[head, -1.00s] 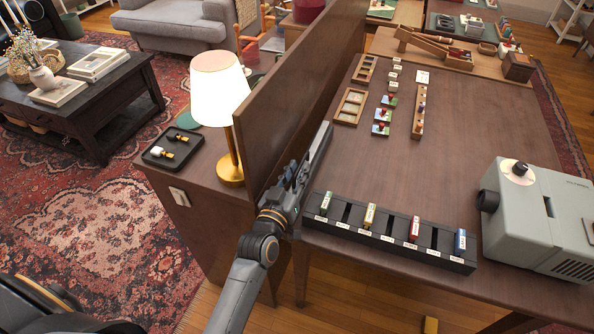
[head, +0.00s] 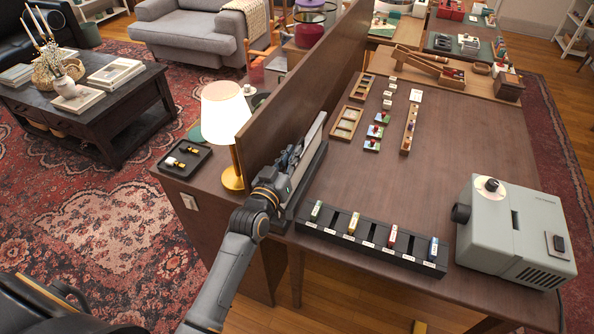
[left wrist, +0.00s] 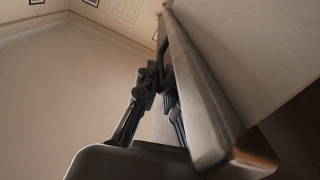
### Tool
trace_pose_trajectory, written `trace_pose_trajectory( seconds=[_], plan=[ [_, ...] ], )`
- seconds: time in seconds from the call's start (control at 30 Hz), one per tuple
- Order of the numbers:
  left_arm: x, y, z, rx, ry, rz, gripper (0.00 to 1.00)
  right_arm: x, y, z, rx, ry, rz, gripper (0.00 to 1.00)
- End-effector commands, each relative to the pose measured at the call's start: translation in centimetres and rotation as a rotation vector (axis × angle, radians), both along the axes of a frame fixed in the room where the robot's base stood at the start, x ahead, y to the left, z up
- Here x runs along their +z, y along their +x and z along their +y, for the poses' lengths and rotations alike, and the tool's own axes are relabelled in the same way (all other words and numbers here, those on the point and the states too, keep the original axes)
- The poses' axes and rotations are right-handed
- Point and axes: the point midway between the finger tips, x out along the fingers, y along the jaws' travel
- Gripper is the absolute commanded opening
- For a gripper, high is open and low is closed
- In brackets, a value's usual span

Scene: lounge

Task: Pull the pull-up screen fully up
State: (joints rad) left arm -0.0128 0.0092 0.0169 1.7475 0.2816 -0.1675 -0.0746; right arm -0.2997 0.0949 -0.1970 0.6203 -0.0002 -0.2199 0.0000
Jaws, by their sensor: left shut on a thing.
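The pull-up screen stands at the left edge of the large table, along the wooden divider. Its top bar (head: 316,130) is a long grey strip, seen nearly end-on, above a dark case (head: 311,178). How much screen is drawn out between them is hard to tell from above. My left gripper (head: 289,160) is shut on the bar near its middle, beside the divider. In the left wrist view, the bar (left wrist: 205,95) runs down the middle, with the gripper's fingers (left wrist: 158,82) against its left side. My right gripper is out of view.
The wooden divider (head: 300,92) rises close to the left of the screen. A lamp (head: 225,115) stands behind it. A black slotted rack (head: 370,238) and a grey projector (head: 510,235) occupy the front of the table (head: 445,165). The table's middle is mostly clear.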

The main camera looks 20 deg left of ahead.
Motion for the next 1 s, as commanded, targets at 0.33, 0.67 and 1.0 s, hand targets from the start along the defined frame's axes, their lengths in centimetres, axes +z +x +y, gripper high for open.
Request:
trace_pose_trajectory(
  seconds=[0.33, 0.67, 1.0],
  plan=[
    [10.5, 0.8, -0.3, -0.004, -0.003, -0.004, 0.00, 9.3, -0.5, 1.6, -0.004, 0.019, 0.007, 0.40],
    [14.7, 0.7, -0.3, -0.004, -0.002, -0.001, 0.00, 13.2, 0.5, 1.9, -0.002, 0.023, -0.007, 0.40],
    [15.5, 0.7, -0.3, -0.004, -0.002, 0.001, 0.00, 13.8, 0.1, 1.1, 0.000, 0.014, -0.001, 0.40]
  ],
)
